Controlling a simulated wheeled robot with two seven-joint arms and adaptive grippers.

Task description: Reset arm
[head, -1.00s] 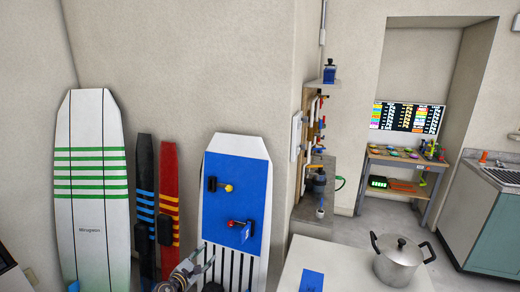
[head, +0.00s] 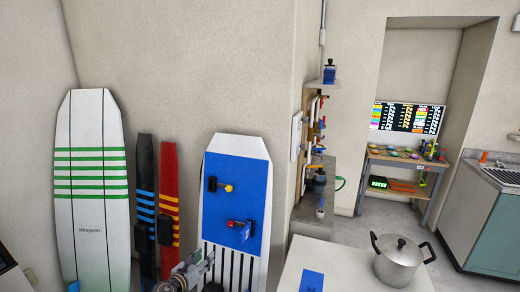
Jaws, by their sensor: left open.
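My left gripper (head: 192,272) shows at the bottom of the head view, in front of the lower part of a white board with a blue panel (head: 237,203). It is open, and I see nothing between its fingers. Most of the arm behind it is below the picture edge. My right gripper is not in view.
A lidded steel pot (head: 398,262) stands on a white table (head: 345,262) at the lower right, beside a blue item (head: 311,281). A white striped board (head: 91,200) and black and red boards (head: 169,200) lean at the left wall. A workbench (head: 405,165) stands farther back.

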